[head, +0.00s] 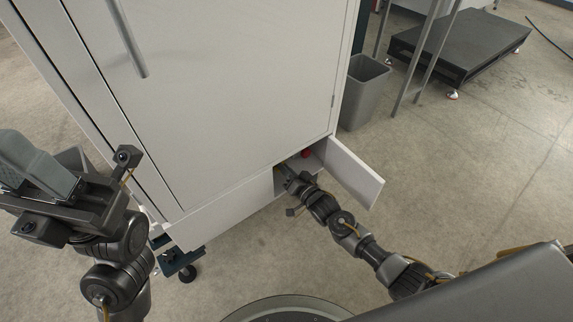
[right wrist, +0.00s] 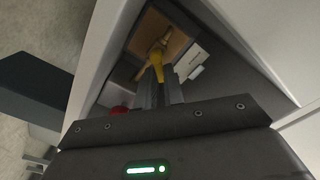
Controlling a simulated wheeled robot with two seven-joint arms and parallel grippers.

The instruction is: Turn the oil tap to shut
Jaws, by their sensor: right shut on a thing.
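A yellow tap handle (right wrist: 157,59) shows in the right wrist view inside a small compartment, in front of a brown panel. My right gripper (right wrist: 160,84) is shut on the yellow handle, with its two grey fingers pointing into the compartment. In the head view my right gripper (head: 288,173) reaches into the low opening of the white cabinet, and the handle is hidden there. My left gripper (head: 38,165) is at the left, in front of the cabinet and away from the opening; its jaw gap is not clear.
A small door (head: 355,172) stands open at the right of the opening. A red part (head: 306,153) sits inside, also in the right wrist view (right wrist: 119,109). A white label or box (right wrist: 192,61) is beside the handle.

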